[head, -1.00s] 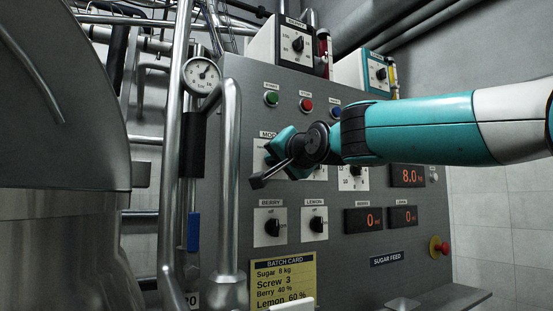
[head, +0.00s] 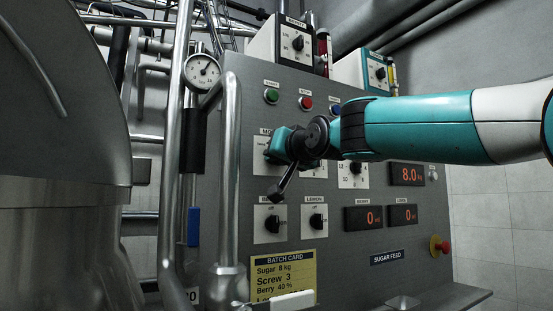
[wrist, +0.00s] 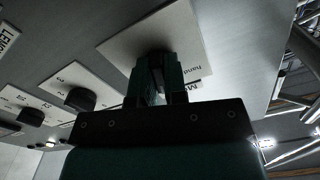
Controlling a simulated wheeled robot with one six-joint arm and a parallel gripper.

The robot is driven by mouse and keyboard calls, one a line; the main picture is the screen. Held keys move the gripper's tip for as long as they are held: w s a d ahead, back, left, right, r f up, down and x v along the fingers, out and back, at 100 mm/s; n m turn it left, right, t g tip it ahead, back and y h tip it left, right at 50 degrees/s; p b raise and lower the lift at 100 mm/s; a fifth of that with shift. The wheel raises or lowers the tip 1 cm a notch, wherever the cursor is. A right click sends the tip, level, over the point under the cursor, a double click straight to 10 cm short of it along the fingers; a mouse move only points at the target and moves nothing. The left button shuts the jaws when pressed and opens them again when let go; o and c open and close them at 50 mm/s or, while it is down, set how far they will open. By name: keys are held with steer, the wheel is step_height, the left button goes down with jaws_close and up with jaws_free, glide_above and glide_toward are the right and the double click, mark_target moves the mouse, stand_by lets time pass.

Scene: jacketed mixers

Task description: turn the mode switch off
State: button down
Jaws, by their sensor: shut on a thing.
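The mode switch has a white plate (head: 260,164) under a partly covered label at the panel's upper left. In the head view my gripper (head: 278,148) is at this plate and my wrist covers the knob. In the wrist view the plate (wrist: 193,38) carries the word "hand", and the dark knob (wrist: 155,56) sits between the fingertips. My gripper (wrist: 157,74) is shut on the knob. The knob's pointer is hidden, so its setting cannot be read.
The berry switch (head: 270,224) and lemon switch (head: 315,222) are just below. Start (head: 271,96) and stop (head: 305,103) buttons are above. A vertical steel pipe (head: 230,180) stands close on the left. A red stop knob (head: 443,249) is at lower right.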

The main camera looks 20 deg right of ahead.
steer(key=shift+n, duration=1.6)
steer(key=c, duration=1.2)
jaws_free()
steer(key=shift+o, duration=0.2)
steer(key=shift+s+b, duration=0.1)
steer(key=shift+b, duration=0.2)
steer(key=s+d+b, duration=0.1)
steer(key=s+b, duration=0.4)
steer(key=s, duration=0.3)
steer(key=s+d+b, duration=0.2)
steer(key=s+b, duration=0.4)
steer(key=s, duration=0.3)
steer(key=shift+d+b, duration=0.25)
steer(key=shift+b, duration=0.05)
